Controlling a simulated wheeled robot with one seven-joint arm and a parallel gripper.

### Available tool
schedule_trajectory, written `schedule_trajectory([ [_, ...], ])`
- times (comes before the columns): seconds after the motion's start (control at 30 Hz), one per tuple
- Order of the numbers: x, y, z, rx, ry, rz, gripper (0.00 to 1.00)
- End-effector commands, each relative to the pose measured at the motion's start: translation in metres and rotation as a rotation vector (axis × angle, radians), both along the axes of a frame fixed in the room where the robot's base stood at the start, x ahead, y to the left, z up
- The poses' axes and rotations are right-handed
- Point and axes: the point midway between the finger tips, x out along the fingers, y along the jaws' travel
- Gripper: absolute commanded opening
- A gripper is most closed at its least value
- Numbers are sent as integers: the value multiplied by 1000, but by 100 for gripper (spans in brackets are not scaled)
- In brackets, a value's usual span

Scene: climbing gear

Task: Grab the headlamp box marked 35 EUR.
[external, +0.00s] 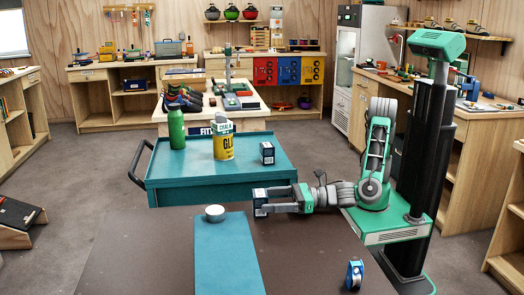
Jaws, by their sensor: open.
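A small dark box (260,202) with a pale blue-white top is at my gripper's fingertips, over the far edge of the brown table. My gripper (272,200) points left, its two fingers open and reaching to the box. I cannot tell whether they touch it. A second small dark box (267,153) with a white and blue label stands upright on the teal cart, behind my gripper. The price marks are too small to read, so I cannot tell which box says 35 EUR.
The teal cart (180,196) also holds a green bottle (176,129) and a yellow tub (223,146) with a white chalk item on top. On the brown table (140,255) are a teal mat (226,255), a white round item (214,213) and a blue ring-like item (354,274).

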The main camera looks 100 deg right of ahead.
Motion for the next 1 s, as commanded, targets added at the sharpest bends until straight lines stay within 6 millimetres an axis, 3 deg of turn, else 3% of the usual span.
schedule_trajectory([
  [0.13,25,-3,-1,1,0,-3,78],
  [0.4,29,-2,1,1,-1,0,77],
  [1.0,29,-3,1,1,0,0,28],
])
